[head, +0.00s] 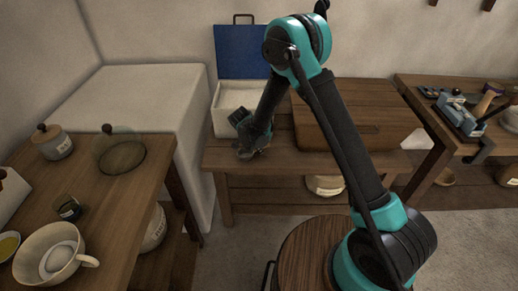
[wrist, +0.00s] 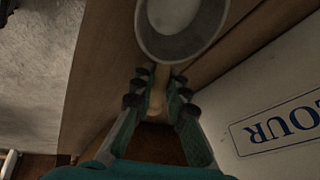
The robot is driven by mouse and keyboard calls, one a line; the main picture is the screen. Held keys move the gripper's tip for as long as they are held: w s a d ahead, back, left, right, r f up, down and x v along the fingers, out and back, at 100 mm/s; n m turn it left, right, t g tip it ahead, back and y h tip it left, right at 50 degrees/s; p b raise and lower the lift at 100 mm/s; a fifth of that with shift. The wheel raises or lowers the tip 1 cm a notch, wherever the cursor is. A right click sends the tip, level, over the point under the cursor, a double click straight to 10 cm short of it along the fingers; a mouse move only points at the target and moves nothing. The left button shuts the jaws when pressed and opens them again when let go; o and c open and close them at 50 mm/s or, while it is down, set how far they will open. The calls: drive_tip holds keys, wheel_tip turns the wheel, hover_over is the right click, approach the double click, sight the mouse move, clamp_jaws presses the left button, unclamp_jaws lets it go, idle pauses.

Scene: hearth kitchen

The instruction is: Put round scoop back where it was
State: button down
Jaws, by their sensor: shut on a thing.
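The round scoop (wrist: 182,22) has a grey round bowl with a pale rim and a light wooden handle, in the wrist view. My gripper (wrist: 156,88) is shut on its handle, with the bowl beyond the fingertips. In the head view my gripper (head: 250,150) is low at the front of the white flour box (head: 221,124), over the front edge of the bench. The scoop is mostly hidden there. The box's blue lid (head: 240,50) stands open, and pale flour shows inside. In the wrist view the box (wrist: 275,140), with its upside-down label, is right of my gripper.
A large wooden box or board (head: 355,115) sits right of the flour box on the bench (head: 225,158). A left table (head: 120,190) holds a lidded jar (head: 55,145), a glass lid (head: 122,157) and a large cup (head: 35,262). A right bench holds tools.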

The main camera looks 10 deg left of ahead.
drive_tip(key=c, duration=1.5)
unclamp_jaws()
